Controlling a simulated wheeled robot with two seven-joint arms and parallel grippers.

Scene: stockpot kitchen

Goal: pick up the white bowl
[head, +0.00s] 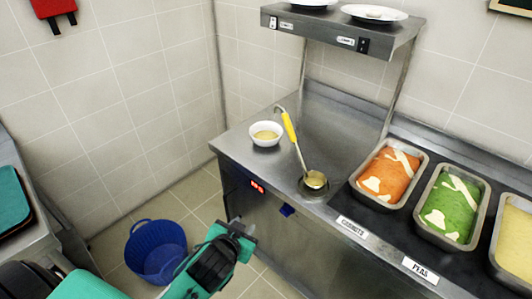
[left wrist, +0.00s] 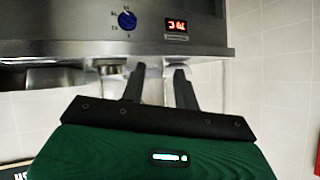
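My right gripper is not in view.
Trays of orange (head: 390,177), green (head: 452,206) and yellow (head: 517,240) food sit at the right. A steel shelf with plates (head: 340,27) stands over the counter. A blue basket (head: 155,250) is on the floor. Counter space behind the bowl is clear.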

